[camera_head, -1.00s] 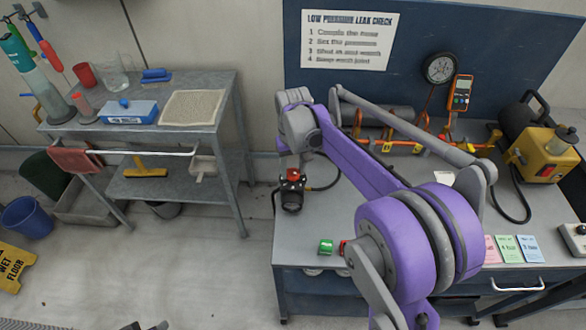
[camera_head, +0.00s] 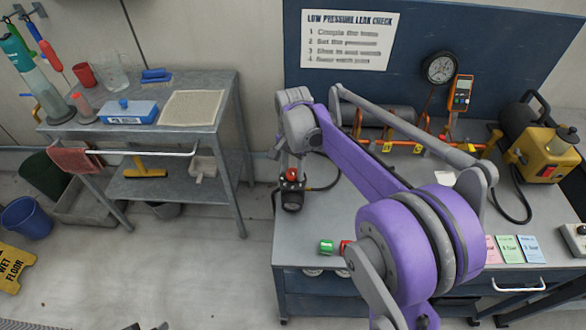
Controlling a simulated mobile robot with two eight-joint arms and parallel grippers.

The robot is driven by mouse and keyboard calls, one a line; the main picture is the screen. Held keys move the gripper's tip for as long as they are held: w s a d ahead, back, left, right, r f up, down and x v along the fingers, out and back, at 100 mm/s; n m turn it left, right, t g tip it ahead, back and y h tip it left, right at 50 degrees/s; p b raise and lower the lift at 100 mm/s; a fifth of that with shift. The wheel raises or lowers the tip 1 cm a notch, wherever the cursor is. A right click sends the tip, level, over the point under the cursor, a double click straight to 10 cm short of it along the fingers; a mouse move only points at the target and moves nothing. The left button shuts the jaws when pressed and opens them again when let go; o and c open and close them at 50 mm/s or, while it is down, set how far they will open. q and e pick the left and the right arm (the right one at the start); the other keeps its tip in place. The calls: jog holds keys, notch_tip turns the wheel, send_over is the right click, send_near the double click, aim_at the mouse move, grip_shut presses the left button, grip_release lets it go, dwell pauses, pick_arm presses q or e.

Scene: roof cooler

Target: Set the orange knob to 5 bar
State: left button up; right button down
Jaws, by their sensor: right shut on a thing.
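The orange-red knob (camera_head: 291,175) sits on top of a small dark regulator (camera_head: 291,198) at the left side of the workbench. My right gripper (camera_head: 290,169) reaches down over it from above and is shut on the knob. The fingertips are small in the head view, and the knob's scale and setting cannot be read. A round pressure gauge (camera_head: 440,68) stands at the back of the bench, but its needle is too small to read. My left gripper is not in view.
My purple right arm hides the middle of the workbench (camera_head: 300,232). A green fitting (camera_head: 326,246) and a red fitting (camera_head: 345,246) lie near the front edge. Coloured cards (camera_head: 508,248) lie to the right. A yellow pump unit (camera_head: 540,155) stands at the back right.

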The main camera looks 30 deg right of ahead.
aim_at(293, 172)
jog(key=m, duration=0.5)
jog(key=shift+m, duration=0.3)
jog(key=m, duration=0.5)
jog(key=shift+m, duration=0.4)
jog(key=shift+c, duration=1.7)
grip_release()
notch_tip(293, 172, up, 11)
jog(key=shift+f, duration=0.1)
